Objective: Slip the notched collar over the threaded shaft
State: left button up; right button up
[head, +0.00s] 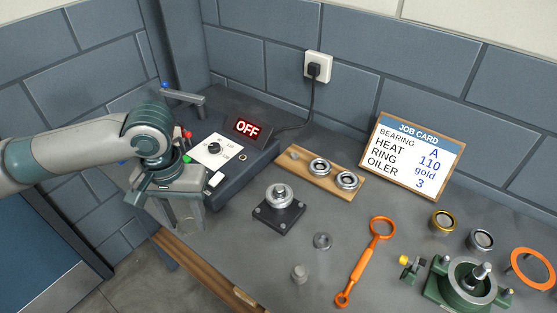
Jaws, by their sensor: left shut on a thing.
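A small silver ring that looks like the notched collar (322,241) lies flat on the grey bench in the head view; its notches are too small to make out clearly. A metal shaft (481,271) stands upright in the green round housing (440,292) at the lower right; its thread is hard to see. The collar and shaft are well apart. My left gripper (190,218) points down at the bench's left side, in front of the control box. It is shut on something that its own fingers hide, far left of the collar. My right gripper is out of view.
An orange spanner (364,263) lies between collar and housing. A black block (279,217) carries a metal ring. A wooden board (311,181) holds bearings. Gold (434,226) and silver (471,243) rings and an orange ring (519,262) lie right.

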pick_arm(q)
jog(key=w+d+r+m+p, duration=0.3)
jog(key=w+d+m+p, duration=0.35)
jog(key=d, duration=0.25)
jog(key=m+p, duration=0.5)
jog(key=m, duration=0.1)
send_over(279, 188)
jog(key=shift+s+a+r, duration=0.15)
jog(key=shift+r, duration=0.2)
jog(key=shift+d+f, duration=0.1)
jog(key=shift+d, duration=0.1)
notch_tip(279, 188, down, 5)
jog(key=b, duration=0.5)
jog(key=shift+f+b, duration=0.2)
jog(key=shift+b, duration=0.15)
jog(key=shift+p, duration=0.6)
jog(key=shift+f, duration=1.15)
jog(key=o, duration=1.1)
